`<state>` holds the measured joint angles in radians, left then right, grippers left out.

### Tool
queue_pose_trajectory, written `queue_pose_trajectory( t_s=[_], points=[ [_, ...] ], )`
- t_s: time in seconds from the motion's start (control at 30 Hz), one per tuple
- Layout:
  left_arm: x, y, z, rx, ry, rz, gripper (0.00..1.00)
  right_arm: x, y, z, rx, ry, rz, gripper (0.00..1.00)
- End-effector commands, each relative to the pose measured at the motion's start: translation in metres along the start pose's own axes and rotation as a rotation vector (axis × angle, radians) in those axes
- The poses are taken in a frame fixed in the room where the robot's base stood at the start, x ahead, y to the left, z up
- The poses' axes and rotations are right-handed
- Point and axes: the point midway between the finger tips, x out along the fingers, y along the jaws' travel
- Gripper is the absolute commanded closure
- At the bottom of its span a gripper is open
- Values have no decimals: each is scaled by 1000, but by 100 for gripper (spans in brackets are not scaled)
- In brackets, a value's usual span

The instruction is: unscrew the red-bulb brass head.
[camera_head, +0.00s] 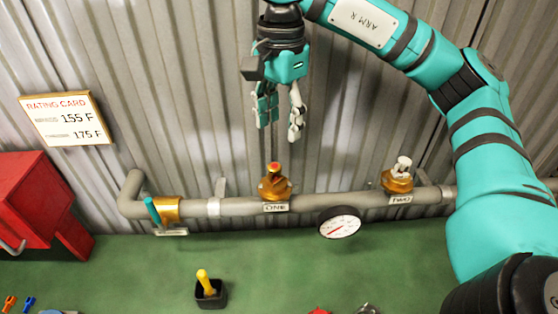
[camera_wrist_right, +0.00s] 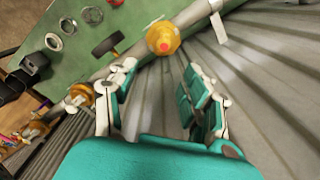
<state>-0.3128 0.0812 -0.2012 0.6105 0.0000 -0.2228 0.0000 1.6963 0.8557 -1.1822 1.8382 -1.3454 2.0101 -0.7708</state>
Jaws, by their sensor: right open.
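The brass head with the red bulb (camera_head: 274,183) stands upright on the grey pipe (camera_head: 330,202), above the plate marked ONE. My right gripper (camera_head: 280,125) is open and empty, fingers pointing down, a little above this head and apart from it. In the right wrist view the red-bulb head (camera_wrist_right: 163,38) lies beyond the open fingertips (camera_wrist_right: 160,85), roughly between them. A second brass head with a white bulb (camera_head: 398,176) stands farther right on the pipe, above the plate marked TWO. My left gripper does not show.
A round gauge (camera_head: 340,223) hangs below the pipe between the heads. A valve with a teal lever (camera_head: 153,210) is at the pipe's left. A rating card (camera_head: 66,119) is on the corrugated wall. A black holder with a yellow-handled item (camera_head: 209,290) and a red box (camera_head: 35,200) are lower left.

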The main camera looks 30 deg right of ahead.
Motion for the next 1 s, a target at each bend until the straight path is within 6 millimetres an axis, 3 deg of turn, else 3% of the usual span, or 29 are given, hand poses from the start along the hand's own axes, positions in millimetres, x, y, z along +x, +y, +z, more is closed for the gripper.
queue_pose_trajectory(
  t_s=[0.3,0.53,0.73,1.0],
  points=[
    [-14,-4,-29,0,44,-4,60,62,2,0,1,0,4,51],
    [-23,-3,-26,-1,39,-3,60,100,1,0,1,0,3,51],
    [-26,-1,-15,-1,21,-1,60,116,0,0,1,1,0,51],
    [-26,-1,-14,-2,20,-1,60,119,0,0,1,0,-1,51]
  ],
)
